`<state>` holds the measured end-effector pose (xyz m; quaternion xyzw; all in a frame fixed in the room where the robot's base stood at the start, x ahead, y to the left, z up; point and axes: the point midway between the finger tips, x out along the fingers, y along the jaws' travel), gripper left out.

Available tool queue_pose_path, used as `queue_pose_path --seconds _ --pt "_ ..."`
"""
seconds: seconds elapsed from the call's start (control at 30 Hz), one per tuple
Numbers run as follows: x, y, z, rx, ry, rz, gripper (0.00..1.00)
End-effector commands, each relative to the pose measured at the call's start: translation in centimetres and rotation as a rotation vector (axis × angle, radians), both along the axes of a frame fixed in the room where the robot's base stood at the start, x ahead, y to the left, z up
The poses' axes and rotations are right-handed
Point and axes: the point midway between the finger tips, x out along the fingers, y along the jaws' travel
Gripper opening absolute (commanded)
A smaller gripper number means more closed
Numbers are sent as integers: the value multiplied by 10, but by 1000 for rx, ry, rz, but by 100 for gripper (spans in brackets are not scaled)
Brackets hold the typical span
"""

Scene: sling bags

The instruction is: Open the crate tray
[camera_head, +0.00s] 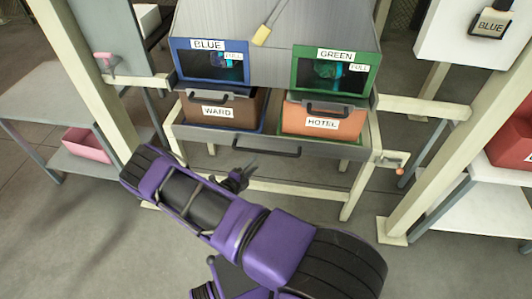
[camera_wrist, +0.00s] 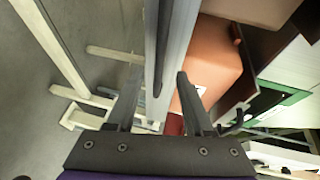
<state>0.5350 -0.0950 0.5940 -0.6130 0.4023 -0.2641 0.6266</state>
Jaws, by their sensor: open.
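The crate tray (camera_head: 345,150) is a pale drawer-like tray with a dark bar handle (camera_head: 266,149) on its front. A brown WARD bin (camera_head: 215,98) and an orange HOTEL bin (camera_head: 318,121) stand in it. My gripper (camera_head: 246,170) is in front of the tray, just below and left of the handle in the head view. In the wrist view my gripper (camera_wrist: 160,78) is open, its fingers apart. A dark and grey bar runs up the picture between and beyond the fingertips; contact cannot be told. The orange bin also shows there (camera_wrist: 207,60).
Above the tray are a blue-framed opening (camera_head: 186,58) and a green-framed one (camera_head: 300,77), both with FULL labels. Frame posts stand on both sides. A pink bin (camera_head: 88,145) is at left and a red bin (camera_head: 510,145) at right. Floor in front looks clear.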

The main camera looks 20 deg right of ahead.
Motion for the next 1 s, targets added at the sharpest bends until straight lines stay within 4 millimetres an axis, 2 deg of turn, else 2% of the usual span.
queue_pose_path --seconds 0.03,0.2,0.4,0.6,0.87,1.0 --pt "5 -12 -3 -1 -1 -5 52" --pt "25 -41 -10 -1 -1 -4 52" --pt "42 -66 -15 1 -1 -3 52" --pt "49 -76 -16 0 0 -1 52" --pt "49 -77 -16 0 0 -1 52" --pt "49 -76 -16 0 0 -1 29"
